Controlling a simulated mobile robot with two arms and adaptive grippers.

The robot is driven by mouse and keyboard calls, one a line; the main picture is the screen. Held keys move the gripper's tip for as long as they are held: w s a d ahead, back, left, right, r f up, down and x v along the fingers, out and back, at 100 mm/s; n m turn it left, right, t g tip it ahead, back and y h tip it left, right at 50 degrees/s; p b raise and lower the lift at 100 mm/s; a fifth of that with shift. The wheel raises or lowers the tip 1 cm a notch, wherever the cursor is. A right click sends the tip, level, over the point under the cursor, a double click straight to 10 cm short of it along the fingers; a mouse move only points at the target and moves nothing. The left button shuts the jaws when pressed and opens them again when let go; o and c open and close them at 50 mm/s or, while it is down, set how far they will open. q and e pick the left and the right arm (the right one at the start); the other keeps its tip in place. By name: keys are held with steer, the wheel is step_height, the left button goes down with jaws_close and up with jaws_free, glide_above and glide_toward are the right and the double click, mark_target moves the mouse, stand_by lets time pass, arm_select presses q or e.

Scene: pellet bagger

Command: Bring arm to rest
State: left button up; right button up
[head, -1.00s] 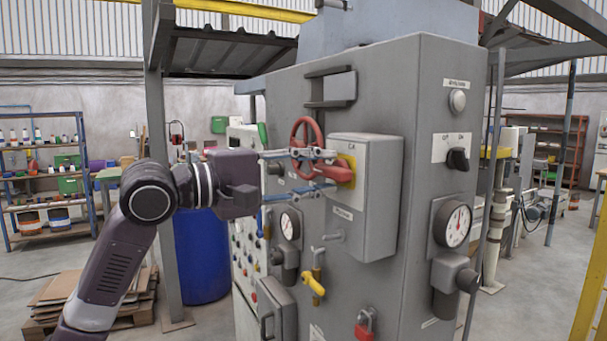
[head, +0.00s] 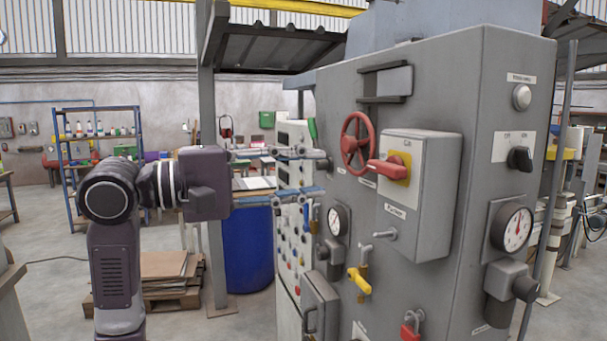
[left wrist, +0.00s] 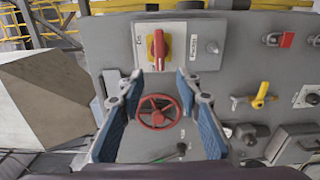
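My left gripper (head: 315,173) is in front of the grey machine cabinet (head: 440,90), left of the red handwheel (head: 356,130) in the head view. Its fingers are spread with nothing between them. The red rotary handle (head: 385,168) on its yellow plate stands clear of the fingers. In the left wrist view the open left gripper (left wrist: 160,80) faces the cabinet, with the red handle (left wrist: 158,48) beyond the tips and the handwheel (left wrist: 158,112) seen between the fingers. My right gripper is in neither view.
The handle's switch box (head: 425,205), a yellow valve lever (head: 360,281) and gauges stick out from the cabinet. A blue barrel (head: 248,248) and a pallet with cardboard (head: 165,266) stand behind my left arm. Open floor lies at the left.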

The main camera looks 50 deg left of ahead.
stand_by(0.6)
